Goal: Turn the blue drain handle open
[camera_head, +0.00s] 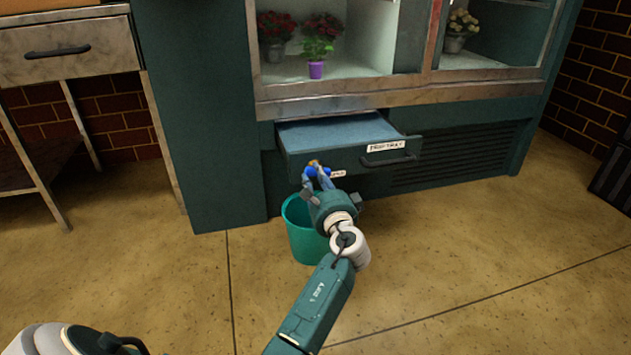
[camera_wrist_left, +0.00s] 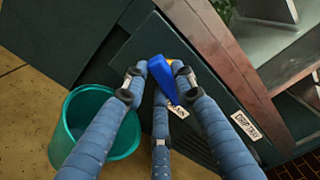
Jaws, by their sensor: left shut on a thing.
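The blue drain handle (camera_head: 324,172) is at the front of the pulled-out drip tray drawer (camera_head: 347,150), by a brass-coloured fitting. In the left wrist view the handle (camera_wrist_left: 161,76) lies between the fingers, slanting down to the right over a small white label. My left gripper (camera_head: 316,174) is shut on the handle. Its blue fingers stand around it in the wrist view (camera_wrist_left: 160,79). The fingers partly hide the handle and its label in the head view. My right gripper is not in view.
A teal bucket (camera_head: 300,240) stands on the floor below the drawer, beside my left gripper. The drawer has a black pull (camera_head: 388,160). Potted flowers (camera_head: 318,45) stand in the cabinet above.

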